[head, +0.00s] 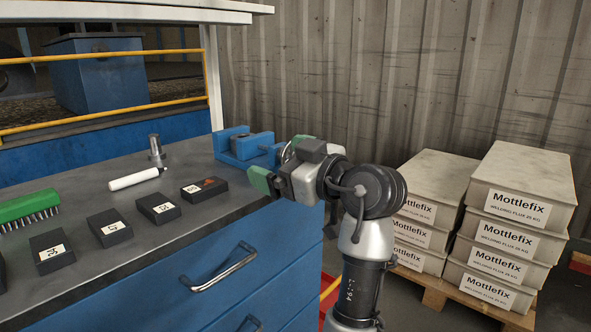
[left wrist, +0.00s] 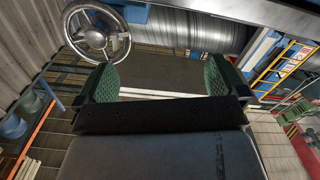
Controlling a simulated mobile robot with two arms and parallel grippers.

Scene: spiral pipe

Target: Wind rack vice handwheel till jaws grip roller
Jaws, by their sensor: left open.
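The blue vice (head: 234,143) stands at the right end of the grey bench top, partly hidden behind my left gripper (head: 280,162). I cannot tell whether its jaws touch anything. The spoked metal handwheel (left wrist: 97,30) shows at the upper left of the left wrist view, beyond the left finger and not between the fingers. A sliver of it shows behind the gripper in the head view (head: 287,153). My left gripper is open and empty, its green-padded fingers (left wrist: 161,76) apart. An upright metal cylinder (head: 155,145), possibly the roller, stands on the bench. My right gripper is out of view.
Several black numbered blocks (head: 158,208), a white marker (head: 138,179) and a green brush (head: 28,206) lie on the bench (head: 188,229). Stacked Mottlefix boxes (head: 523,187) stand on a pallet at right. A corrugated wall is behind.

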